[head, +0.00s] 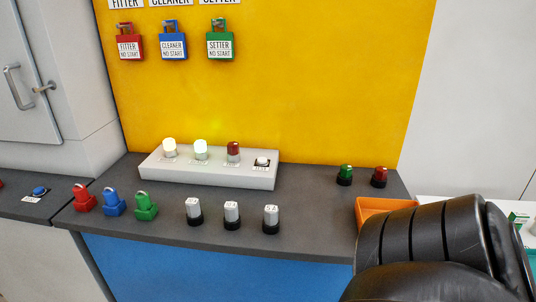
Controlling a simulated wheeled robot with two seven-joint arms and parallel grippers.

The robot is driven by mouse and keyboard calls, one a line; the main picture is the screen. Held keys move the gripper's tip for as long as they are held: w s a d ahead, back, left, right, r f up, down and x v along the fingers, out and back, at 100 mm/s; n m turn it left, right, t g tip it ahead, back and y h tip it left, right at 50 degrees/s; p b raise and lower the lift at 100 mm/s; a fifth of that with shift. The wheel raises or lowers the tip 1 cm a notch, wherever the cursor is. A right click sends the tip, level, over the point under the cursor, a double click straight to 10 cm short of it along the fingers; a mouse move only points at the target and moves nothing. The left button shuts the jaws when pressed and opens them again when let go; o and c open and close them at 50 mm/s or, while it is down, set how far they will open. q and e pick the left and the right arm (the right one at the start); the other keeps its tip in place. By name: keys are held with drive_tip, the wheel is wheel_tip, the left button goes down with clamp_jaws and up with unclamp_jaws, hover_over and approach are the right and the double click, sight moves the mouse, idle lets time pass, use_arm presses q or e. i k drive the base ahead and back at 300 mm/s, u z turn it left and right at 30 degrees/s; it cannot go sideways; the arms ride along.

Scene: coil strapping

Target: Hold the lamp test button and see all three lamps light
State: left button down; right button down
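A light grey lamp box (210,174) stands at the back of the dark bench, against the yellow board. Its left lamp (170,148) glows pale yellow-white. Its middle lamp (201,148) glows white-green, with a faint green glow on the board behind. Its right lamp (234,149) is dark red and looks unlit. Neither gripper is in view; a thick black part of my arm fills the lower right.
Red, blue and green padlocks (146,206) and three grey-topped knobs (232,216) stand along the bench front. A green and a red lamp piece (379,176) stand at right, near an orange tray (380,206). A blue button (39,191) is far left.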

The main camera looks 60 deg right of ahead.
sight(260, 160)
drive_tip(key=z, duration=1.1)
